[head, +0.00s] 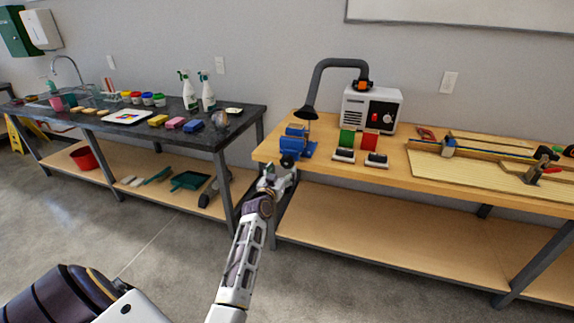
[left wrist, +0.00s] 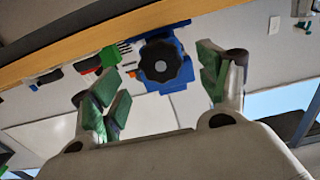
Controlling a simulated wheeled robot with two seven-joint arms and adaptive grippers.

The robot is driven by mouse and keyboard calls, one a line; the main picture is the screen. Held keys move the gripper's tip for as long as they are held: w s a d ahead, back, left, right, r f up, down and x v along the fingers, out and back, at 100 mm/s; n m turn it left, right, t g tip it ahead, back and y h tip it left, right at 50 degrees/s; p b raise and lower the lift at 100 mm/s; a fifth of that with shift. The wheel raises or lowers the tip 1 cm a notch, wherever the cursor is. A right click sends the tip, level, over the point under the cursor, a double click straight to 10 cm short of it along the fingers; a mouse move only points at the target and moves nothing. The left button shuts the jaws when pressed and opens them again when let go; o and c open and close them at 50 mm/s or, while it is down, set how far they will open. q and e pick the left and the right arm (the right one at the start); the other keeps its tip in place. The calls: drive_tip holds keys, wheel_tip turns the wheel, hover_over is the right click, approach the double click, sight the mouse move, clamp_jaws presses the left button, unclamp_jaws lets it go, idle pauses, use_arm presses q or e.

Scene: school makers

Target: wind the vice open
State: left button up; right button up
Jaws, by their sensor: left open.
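The blue vice (head: 297,147) sits at the left front corner of the wooden workbench. Its round black knob (head: 288,161) faces the front of the bench. In the left wrist view the knob (left wrist: 165,62) shows large and lobed in front of the blue vice body (left wrist: 185,79). My left gripper (head: 279,176) is just in front of and below the knob. Its green-padded fingers are spread wide, one on each side of the knob in the wrist view, and hold nothing. I cannot tell whether the fingertips reach the knob. My right gripper is in neither view.
A grey box (head: 371,109) with a bent fume hose (head: 313,88) stands behind the vice. Green and red blocks on small stands (head: 345,154) sit to its right. A wooden jig board (head: 480,165) lies farther right. A dark-topped table (head: 85,119) stands left, beyond a gap.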

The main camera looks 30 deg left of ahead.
sight(286, 164)
use_arm(q)
drive_tip(key=shift+w+a, duration=0.15)
drive_tip(key=shift+w, duration=0.55)
drive_tip(key=shift+b+x, duration=0.35)
drive_tip(key=shift+x, duration=1.8)
drive_tip(key=shift+w, duration=0.25)
drive_tip(key=shift+w+a, duration=0.1)
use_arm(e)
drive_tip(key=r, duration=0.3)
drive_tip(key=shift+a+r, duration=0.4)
use_arm(q)
drive_tip(key=shift+c, duration=0.4)
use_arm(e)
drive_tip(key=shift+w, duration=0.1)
use_arm(q)
drive_tip(key=c, duration=0.9)
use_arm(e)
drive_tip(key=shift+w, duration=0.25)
